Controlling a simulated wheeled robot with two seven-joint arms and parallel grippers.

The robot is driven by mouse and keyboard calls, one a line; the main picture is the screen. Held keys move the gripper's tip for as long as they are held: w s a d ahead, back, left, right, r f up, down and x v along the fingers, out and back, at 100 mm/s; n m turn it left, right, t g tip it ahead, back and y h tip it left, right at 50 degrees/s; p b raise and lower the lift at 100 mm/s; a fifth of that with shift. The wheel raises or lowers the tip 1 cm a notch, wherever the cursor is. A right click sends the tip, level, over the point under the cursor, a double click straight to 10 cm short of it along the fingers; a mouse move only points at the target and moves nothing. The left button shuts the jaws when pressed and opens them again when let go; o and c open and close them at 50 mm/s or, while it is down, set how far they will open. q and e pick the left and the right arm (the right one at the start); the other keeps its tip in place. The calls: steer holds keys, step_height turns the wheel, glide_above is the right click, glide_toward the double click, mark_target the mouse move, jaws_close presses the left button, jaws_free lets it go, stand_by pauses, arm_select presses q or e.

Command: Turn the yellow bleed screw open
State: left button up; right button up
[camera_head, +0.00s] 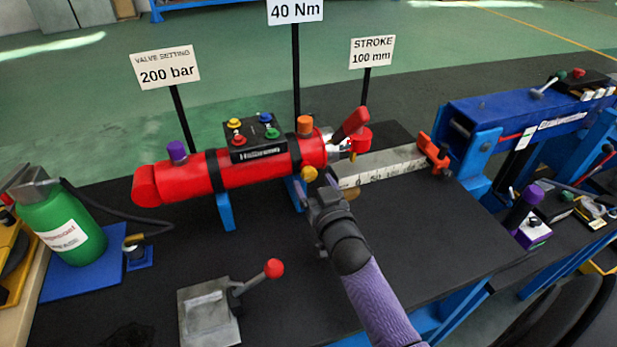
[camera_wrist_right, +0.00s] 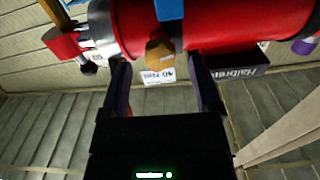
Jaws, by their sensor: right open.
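The yellow bleed screw (camera_head: 309,173) sits on the near underside of the right end of the red cylinder (camera_head: 240,172). In the right wrist view the bleed screw (camera_wrist_right: 160,54) is a yellow-brown knob on the red body. My right gripper (camera_head: 321,184) is close to the screw, reaching up from the lower right. In the wrist view its two fingers (camera_wrist_right: 160,68) are apart, with the screw lined up between their tips and a gap on each side. I cannot tell how far the tips reach along it. My left gripper is out of view.
A valve block (camera_head: 257,139) with coloured buttons and an orange knob (camera_head: 305,124) top the cylinder. A red-handled part (camera_head: 352,125) and a ruler bar (camera_head: 385,165) lie to its right. A red-knobbed lever (camera_head: 272,268) stands in front. A green bottle (camera_head: 66,225) stands left. The bench front is mostly clear.

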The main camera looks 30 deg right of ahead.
mark_target(310, 177)
steer(key=shift+b+x, duration=0.4)
steer(key=shift+x, duration=1.45)
